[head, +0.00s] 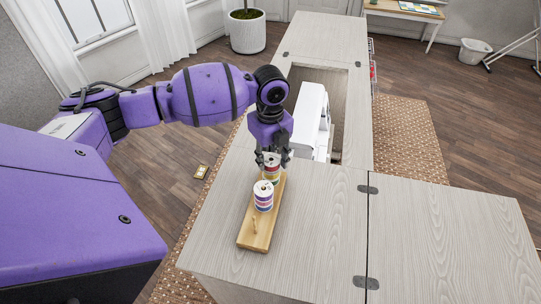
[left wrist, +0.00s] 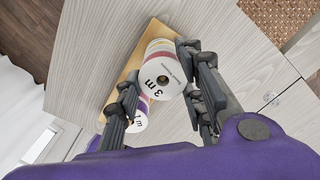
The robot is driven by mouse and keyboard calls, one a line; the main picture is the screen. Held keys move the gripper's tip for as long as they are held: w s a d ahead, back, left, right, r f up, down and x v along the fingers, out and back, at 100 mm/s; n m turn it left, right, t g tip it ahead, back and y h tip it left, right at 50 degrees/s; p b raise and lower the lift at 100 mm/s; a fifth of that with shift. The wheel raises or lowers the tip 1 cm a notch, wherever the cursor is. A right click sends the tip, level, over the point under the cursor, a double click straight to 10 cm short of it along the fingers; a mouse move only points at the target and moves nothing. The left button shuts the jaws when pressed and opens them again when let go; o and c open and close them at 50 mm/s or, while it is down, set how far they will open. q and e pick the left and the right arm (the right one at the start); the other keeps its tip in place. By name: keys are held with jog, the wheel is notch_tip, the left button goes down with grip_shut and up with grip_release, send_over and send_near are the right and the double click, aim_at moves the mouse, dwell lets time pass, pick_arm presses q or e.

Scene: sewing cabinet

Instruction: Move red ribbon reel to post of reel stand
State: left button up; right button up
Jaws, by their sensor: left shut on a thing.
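The wooden reel stand (head: 254,241) lies on the cabinet top, with a short bare post (head: 254,225) at its near end. A stack of striped ribbon reels (head: 263,196) stands on its middle. My left gripper (head: 272,163) points down at the far end, shut on the top reel of the far stack (head: 272,173). In the left wrist view this reel, marked "3 m" (left wrist: 162,79), sits between the fingers. Red and yellow bands show there, but I cannot tell which band belongs to the held reel. The other stack's top is marked "1 m" (left wrist: 137,124).
A white sewing machine (head: 309,115) stands in the cabinet's opening just beyond my left gripper. The cabinet top (head: 320,215) to the right of the stand is clear. Metal hinges (head: 366,283) lie along the seam at right.

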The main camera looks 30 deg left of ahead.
pick_arm(q)
jog(key=o, duration=1)
jog(key=shift+o, duration=0.4)
notch_tip(320, 180, up, 12)
